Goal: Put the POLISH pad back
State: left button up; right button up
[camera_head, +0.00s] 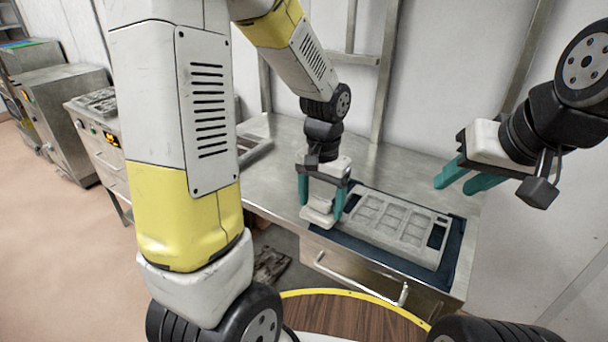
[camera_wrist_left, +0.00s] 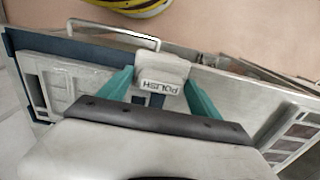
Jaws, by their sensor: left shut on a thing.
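The POLISH pad (camera_head: 317,215) is a pale grey block with a label reading POLISH, upside down in the left wrist view (camera_wrist_left: 161,72). My left gripper (camera_head: 322,203) is shut on it, with one teal finger on each side. The pad is at the left end of a grey mould plate (camera_head: 395,240) with several shallow recesses. I cannot tell whether the pad touches the surface below it. My right gripper (camera_head: 461,180) is open and empty, in the air at the right above the bench.
The mould plate lies on a dark blue mat (camera_head: 455,262) on a steel bench (camera_head: 262,192). A drawer handle (camera_head: 358,282) sticks out at the bench front. A wall frame (camera_head: 384,75) stands behind. Grey machine cabinets (camera_head: 62,105) stand at the far left.

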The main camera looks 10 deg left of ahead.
pick_arm(q)
jog(key=w+a, duration=0.2)
jog(key=w, duration=0.2)
jog(key=w+a+f, duration=0.1)
jog(key=w+a, duration=0.1)
jog(key=w, duration=0.3)
jog(key=w+a, duration=0.3)
jog(key=w, duration=0.1)
jog(key=shift+w+a+f, duration=0.1)
jog(key=shift+w+f, duration=0.15)
jog(key=shift+w, duration=0.1)
jog(key=shift+w+a+f, duration=0.1)
jog(key=shift+f, duration=1.65)
jog(key=shift+f, duration=0.1)
jog(key=o, duration=1.2)
